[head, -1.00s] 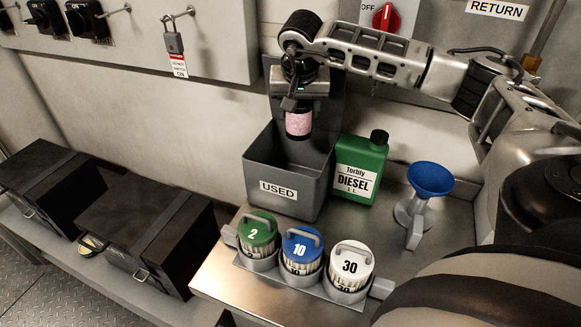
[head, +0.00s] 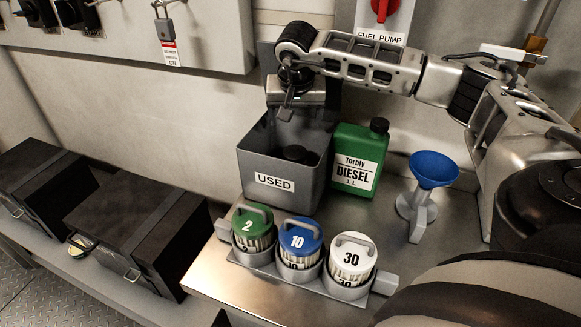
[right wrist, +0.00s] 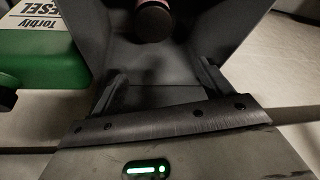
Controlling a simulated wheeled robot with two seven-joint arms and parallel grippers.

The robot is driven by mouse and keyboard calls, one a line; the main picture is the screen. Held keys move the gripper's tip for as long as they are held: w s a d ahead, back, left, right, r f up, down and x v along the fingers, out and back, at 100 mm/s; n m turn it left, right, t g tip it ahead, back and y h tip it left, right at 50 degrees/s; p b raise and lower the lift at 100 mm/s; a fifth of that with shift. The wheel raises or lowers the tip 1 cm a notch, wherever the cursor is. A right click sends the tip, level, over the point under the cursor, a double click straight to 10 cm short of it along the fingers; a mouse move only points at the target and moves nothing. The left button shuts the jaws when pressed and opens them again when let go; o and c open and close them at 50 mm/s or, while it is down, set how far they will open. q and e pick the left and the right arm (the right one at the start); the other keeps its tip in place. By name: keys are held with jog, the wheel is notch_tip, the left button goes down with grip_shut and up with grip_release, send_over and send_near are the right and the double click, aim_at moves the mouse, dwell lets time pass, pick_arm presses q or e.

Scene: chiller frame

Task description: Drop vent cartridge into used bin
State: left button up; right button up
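The vent cartridge (head: 296,153) is inside the grey used bin (head: 248,183), low down, with only its dark round end showing in the head view. In the right wrist view the cartridge (right wrist: 152,22) shows its dark end and a bit of pink label, apart from my fingers. My right gripper (head: 282,117) is above the bin's opening. In the right wrist view its two fingers (right wrist: 160,84) are spread with nothing between them. My left gripper is not in view.
A green diesel can (head: 357,160) stands close right of the bin. A blue funnel (head: 433,170) is further right. A rack (head: 256,259) with green, blue and white numbered canisters stands in front. Black cases (head: 130,228) sit at lower left.

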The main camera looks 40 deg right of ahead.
jog(key=v, duration=1.6)
jog(key=shift+b, duration=0.3)
jog(key=shift+f, duration=0.1)
